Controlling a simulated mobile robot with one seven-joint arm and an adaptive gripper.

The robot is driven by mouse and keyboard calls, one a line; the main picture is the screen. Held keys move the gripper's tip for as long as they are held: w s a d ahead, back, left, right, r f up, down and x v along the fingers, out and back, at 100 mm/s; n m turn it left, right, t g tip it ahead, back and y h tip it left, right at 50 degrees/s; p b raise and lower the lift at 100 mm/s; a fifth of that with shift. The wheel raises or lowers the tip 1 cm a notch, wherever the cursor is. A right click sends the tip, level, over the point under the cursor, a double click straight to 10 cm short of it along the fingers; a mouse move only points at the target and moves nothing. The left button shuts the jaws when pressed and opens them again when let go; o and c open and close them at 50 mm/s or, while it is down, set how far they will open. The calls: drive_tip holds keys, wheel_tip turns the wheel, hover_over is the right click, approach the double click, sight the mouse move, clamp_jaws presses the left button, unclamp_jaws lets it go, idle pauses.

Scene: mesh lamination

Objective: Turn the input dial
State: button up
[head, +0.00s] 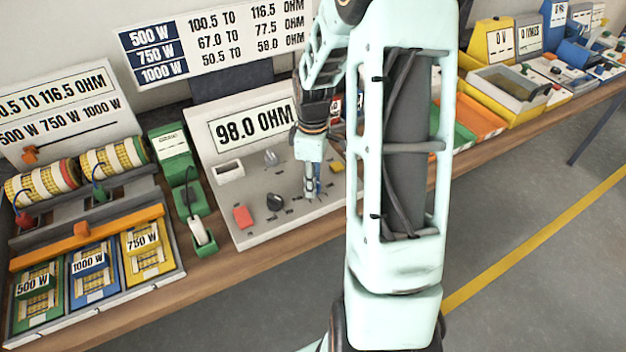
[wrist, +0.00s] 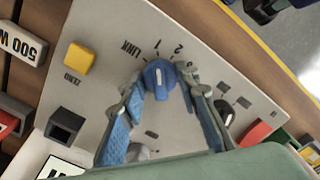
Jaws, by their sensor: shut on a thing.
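The blue input dial (wrist: 159,79) sits on the grey panel, with LINK, 1 and 2 printed around its far side in the wrist view. Its white pointer line looks aimed roughly at the 1. My gripper (head: 311,194) is lowered to the panel of the meter (head: 225,190), which reads 98.0 OHM. In the wrist view its blue-padded fingers stand on both sides of the dial, shut on it. In the head view the gripper mostly hides the dial.
Near the dial are a yellow ZERO button (wrist: 79,59), a black knob (wrist: 226,109) and a red button (wrist: 255,133). A green probe stand (head: 173,160) and a coil rack (head: 85,230) stand left. Coloured trays (head: 480,120) lie right.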

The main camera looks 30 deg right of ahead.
idle(0.4)
drive_tip(key=o, duration=1.2)
drive_tip(key=shift+c, duration=0.2)
wheel_tip(320, 180, up, 12)
